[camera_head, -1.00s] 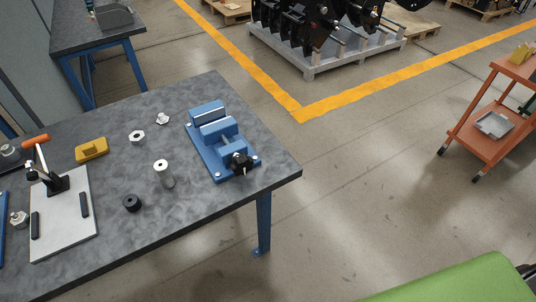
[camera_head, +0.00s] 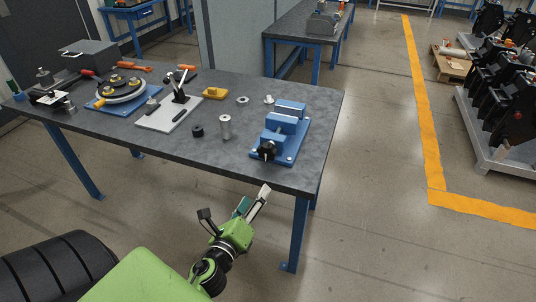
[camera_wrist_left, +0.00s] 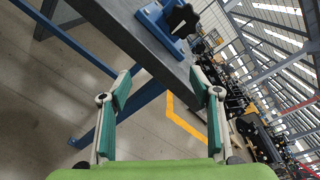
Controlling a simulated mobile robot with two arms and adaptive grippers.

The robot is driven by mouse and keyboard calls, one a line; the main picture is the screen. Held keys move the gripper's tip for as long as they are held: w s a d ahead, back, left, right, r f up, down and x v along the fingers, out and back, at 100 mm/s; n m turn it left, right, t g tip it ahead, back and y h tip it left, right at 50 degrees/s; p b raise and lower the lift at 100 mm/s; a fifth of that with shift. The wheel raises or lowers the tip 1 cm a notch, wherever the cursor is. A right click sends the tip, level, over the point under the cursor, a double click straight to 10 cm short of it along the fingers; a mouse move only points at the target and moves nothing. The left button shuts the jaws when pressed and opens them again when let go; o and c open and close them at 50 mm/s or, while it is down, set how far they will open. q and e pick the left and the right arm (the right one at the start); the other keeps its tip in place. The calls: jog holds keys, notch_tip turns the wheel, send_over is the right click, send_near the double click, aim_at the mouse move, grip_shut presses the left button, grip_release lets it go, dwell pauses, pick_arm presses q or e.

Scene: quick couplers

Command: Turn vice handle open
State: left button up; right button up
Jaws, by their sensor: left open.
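The blue vice (camera_head: 282,133) stands near the right end of the grey table in the head view. Its black handle (camera_head: 267,150) faces the table's front edge. In the left wrist view the vice (camera_wrist_left: 153,14) and its black handle (camera_wrist_left: 182,19) show at the top, cut off by the frame. My left gripper (camera_head: 236,204) is open and empty. It is in front of the table and below its top, apart from the vice. The left wrist view shows its two fingers (camera_wrist_left: 162,92) spread with nothing between them. My right gripper is not in view.
The grey table (camera_head: 225,165) has its front edge between my left gripper and the vice. Left of the vice stand a metal cylinder (camera_head: 225,127), a black ring (camera_head: 198,131) and a white plate with a clamp (camera_head: 165,118).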

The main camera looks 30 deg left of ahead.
pick_arm(q)
jog(key=m+t, duration=0.1)
jog(key=m, duration=0.1)
send_near(266, 155)
jog(key=shift+y, duration=0.3)
jog(key=p+x, duration=0.3)
jog(key=x, duration=0.8)
jog(key=shift+w+d, duration=0.15)
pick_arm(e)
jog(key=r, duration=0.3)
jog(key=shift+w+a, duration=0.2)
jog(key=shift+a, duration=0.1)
pick_arm(q)
jog(key=c, duration=1.1)
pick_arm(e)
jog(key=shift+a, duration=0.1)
